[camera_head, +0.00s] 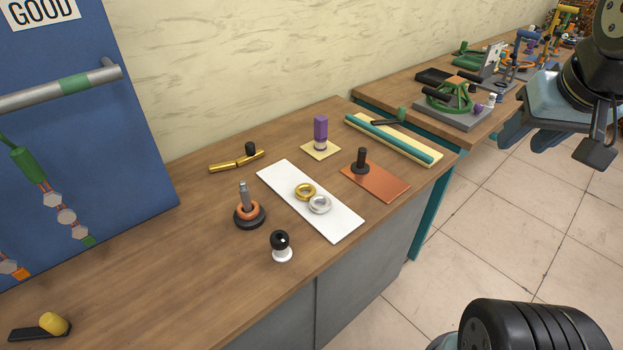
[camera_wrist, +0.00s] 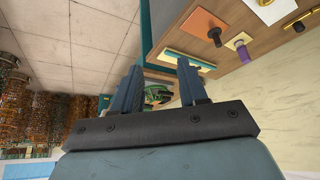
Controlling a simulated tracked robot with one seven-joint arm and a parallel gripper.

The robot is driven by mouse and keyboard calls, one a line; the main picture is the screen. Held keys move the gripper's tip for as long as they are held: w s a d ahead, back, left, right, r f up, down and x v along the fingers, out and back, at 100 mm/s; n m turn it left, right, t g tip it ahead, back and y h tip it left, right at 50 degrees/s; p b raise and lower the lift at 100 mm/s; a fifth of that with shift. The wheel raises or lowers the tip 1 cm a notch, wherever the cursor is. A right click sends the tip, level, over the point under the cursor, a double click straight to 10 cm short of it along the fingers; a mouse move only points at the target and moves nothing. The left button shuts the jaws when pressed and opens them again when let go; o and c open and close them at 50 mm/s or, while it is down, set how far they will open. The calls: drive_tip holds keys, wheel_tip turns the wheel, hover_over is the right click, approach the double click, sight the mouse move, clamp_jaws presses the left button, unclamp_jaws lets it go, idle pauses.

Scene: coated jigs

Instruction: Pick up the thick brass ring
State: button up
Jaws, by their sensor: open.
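The thick brass ring (camera_head: 305,191) lies on a white rectangular plate (camera_head: 336,222) on the wooden workbench, in the head view. A silver ring (camera_head: 319,205) lies right beside it on the same plate, and the two look close to touching. My gripper (camera_head: 533,138) is at the upper right of the head view, away from the bench top and far to the right of the rings. In the wrist view my gripper (camera_wrist: 158,88) is open, with nothing between its two fingers. The brass ring cannot be made out in the wrist view.
A dark post with an orange ring (camera_head: 248,212) stands left of the plate, and a black-and-white knob (camera_head: 281,246) in front. An orange plate with a black peg (camera_head: 374,182) lies to the right. A purple cylinder (camera_head: 320,133) stands behind. A second bench (camera_head: 440,128) holds several fixtures.

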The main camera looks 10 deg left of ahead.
drive_tip(key=o, duration=0.4)
drive_tip(key=shift+w+a+f, duration=0.1)
drive_tip(key=shift+w+a, duration=0.2)
drive_tip(key=shift+w, duration=0.15)
drive_tip(key=o, duration=0.5)
drive_tip(key=shift+n+g+y, duration=0.3)
drive_tip(key=shift+n+y, duration=0.3)
drive_tip(key=shift+y, duration=0.1)
drive_tip(key=w+a, duration=0.1)
drive_tip(key=w, duration=0.1)
drive_tip(key=w+a+f, duration=0.1)
drive_tip(key=w+a, duration=0.1)
drive_tip(key=w+a+f, duration=0.1)
drive_tip(key=w, duration=0.1)
drive_tip(key=shift+a+f, duration=0.15)
drive_tip(key=shift+f, duration=0.05)
drive_tip(key=n+g, duration=0.1)
drive_tip(key=n, duration=0.3)
hover_over(306, 187)
drive_tip(key=s+d, duration=0.2)
drive_tip(key=s, duration=0.3)
drive_tip(key=shift+y, duration=0.3)
drive_tip(key=f, duration=2.3)
drive_tip(key=shift+w+a, duration=0.1)
drive_tip(key=shift+w, duration=0.1)
drive_tip(key=shift+x, duration=3.35)
